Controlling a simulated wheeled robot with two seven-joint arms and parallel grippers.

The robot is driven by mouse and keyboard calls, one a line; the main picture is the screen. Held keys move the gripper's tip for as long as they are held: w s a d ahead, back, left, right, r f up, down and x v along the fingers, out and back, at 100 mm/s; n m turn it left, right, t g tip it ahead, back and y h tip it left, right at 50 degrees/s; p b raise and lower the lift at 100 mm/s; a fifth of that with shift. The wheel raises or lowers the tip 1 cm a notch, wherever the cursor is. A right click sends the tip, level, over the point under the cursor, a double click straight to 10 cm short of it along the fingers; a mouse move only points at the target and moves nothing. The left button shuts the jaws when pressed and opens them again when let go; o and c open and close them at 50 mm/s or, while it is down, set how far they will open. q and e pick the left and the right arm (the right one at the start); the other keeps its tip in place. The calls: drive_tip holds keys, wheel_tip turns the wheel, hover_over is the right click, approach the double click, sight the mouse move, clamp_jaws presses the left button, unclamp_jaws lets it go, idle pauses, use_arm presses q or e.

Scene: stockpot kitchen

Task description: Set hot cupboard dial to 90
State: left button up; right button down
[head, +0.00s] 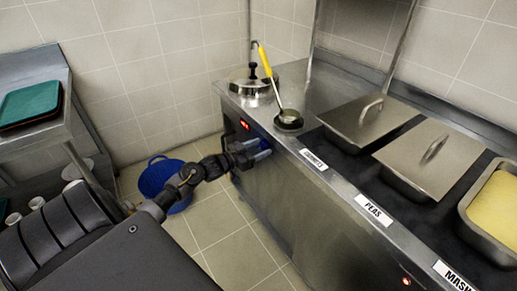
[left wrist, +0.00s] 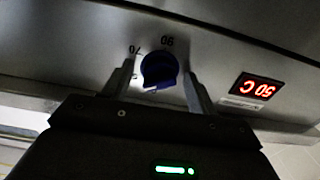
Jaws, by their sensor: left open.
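The dial (left wrist: 160,70) is a round dark blue knob on the steel front panel of the hot cupboard (head: 300,190). In the left wrist view the scale figures 70 and 90 show upside down beside it; I cannot tell where its pointer stands. The red display (left wrist: 257,87), also upside down, appears to read 50 C. It shows in the head view (head: 244,125) above my gripper. My left gripper (head: 259,150) is open at the panel, with one finger on each side of the dial. I cannot tell whether the fingers touch it. My right gripper is not in view.
On the counter stand a lidded pot (head: 250,90), a ladle (head: 268,70) with a yellow handle, lidded pans (head: 366,120) and an open pan of yellow food (head: 497,205). A blue bucket (head: 160,178) is on the floor behind my left arm. A green tray (head: 30,102) lies on a side shelf.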

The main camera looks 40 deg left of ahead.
use_arm(q)
drive_tip(key=c, duration=1)
